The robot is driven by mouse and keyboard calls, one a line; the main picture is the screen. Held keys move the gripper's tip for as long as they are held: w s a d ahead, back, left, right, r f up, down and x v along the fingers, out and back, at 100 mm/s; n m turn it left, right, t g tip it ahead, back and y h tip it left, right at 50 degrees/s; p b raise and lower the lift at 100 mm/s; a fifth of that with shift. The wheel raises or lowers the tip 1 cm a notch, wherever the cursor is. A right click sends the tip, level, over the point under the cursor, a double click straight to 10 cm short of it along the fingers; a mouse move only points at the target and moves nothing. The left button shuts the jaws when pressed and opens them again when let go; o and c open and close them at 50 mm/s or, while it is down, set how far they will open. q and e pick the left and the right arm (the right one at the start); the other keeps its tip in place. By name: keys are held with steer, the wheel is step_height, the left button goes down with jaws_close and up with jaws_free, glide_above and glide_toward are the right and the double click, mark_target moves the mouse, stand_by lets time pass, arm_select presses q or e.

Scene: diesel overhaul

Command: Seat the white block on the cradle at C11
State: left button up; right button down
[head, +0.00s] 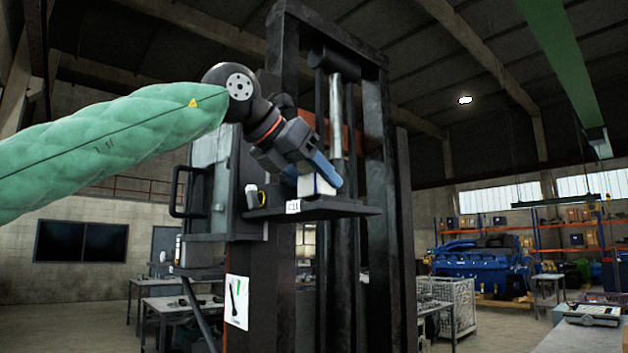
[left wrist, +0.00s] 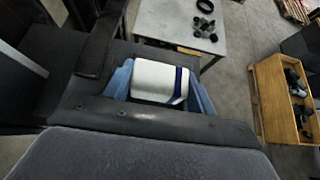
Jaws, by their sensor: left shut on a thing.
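The white block (head: 309,186) shows in the head view low between the blue fingers of my left gripper (head: 322,172), just over a dark shelf (head: 325,208). A small white label (head: 293,207) on the shelf's front edge appears to read C11. In the left wrist view the white block (left wrist: 155,80), with a dark blue stripe, sits between the two blue fingers of my left gripper (left wrist: 160,90), which is shut on it. I cannot make out the cradle or tell whether the block touches the shelf. My right gripper is not in view.
A dark upright mast (head: 375,150) stands right behind the shelf. A small white and yellow item (head: 252,196) is at the shelf's left end. In the left wrist view a grey table (left wrist: 165,30) and a wooden box (left wrist: 275,95) with dark parts stand below.

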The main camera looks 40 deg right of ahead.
arm_select(q)
steer(key=shift+f, duration=0.1)
stand_by(0.3)
steer(key=shift+f+b, duration=0.75)
steer(key=shift+b, duration=0.05)
